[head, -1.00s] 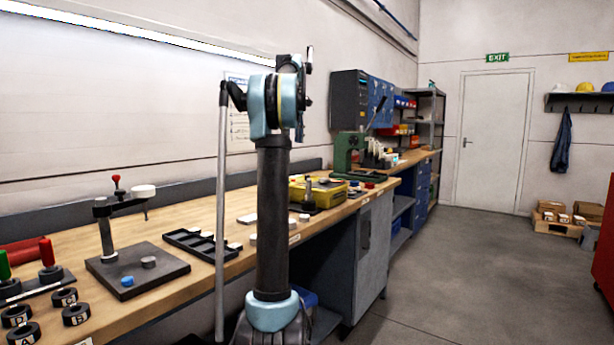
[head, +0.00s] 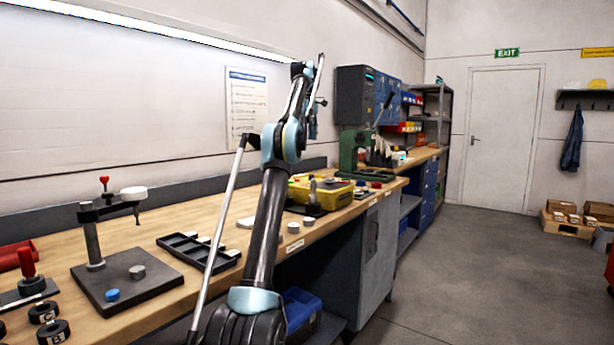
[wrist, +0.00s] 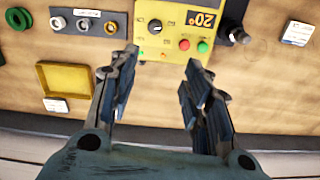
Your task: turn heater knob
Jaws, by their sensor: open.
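The heater is probably the yellow box (wrist: 172,22) at the top of the wrist view, with a black knob (wrist: 155,26), a "20°" label and red and green buttons. The yellow box also shows on the bench in the head view (head: 335,193), partly behind my arm. My gripper (wrist: 160,62) is open and empty over the bench. The knob lies just beyond the fingertips, close to the left finger and apart from it as far as I can tell. In the head view my arm rises in front of the bench; the fingers are hard to make out.
In the wrist view, a yellow square tray (wrist: 65,80) lies left of the fingers and a grey strip with rings (wrist: 88,22) lies upper left. A dark cylinder (wrist: 235,33) stands right of the box. A green press (head: 350,150) stands behind it in the head view.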

